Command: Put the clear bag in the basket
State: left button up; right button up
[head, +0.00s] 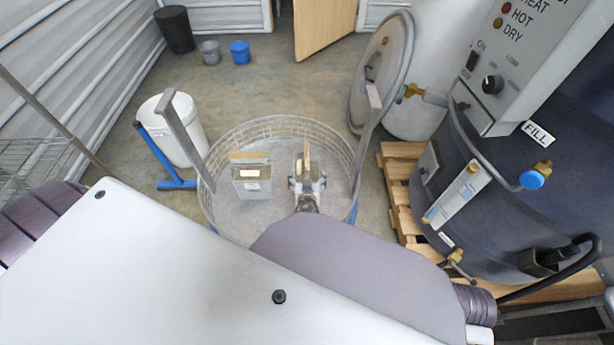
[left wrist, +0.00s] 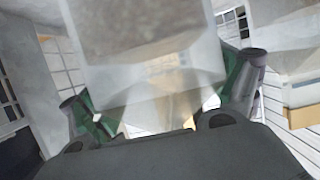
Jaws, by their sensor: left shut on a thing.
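The basket (head: 350,147) is a round wire-mesh one with two upright grey handle bars, in the middle of the head view. My left gripper (head: 308,178) is over the right part of the basket's inside, seen from above. It is shut on the clear bag, which shows in the left wrist view (left wrist: 165,82) between the green-lined fingers, with brown-grey substrate in it. In the head view the gripper mostly hides this bag. I cannot tell whether its underside touches the basket floor. My right gripper is out of view.
A second bag or box (head: 252,184) with a tan top and pale label stands in the basket, left of my gripper. A white bucket (head: 182,130) and a blue stand (head: 160,160) are left of the basket. A dark tank (head: 530,220) on a pallet (head: 397,170) stands right.

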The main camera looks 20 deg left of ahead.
pick_arm(q)
jog(key=shift+w+r, duration=0.1)
jog(key=shift+r, duration=0.05)
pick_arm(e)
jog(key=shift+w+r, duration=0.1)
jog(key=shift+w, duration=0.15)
pick_arm(q)
jog(key=o, duration=1.9)
jog(key=shift+c, duration=0.2)
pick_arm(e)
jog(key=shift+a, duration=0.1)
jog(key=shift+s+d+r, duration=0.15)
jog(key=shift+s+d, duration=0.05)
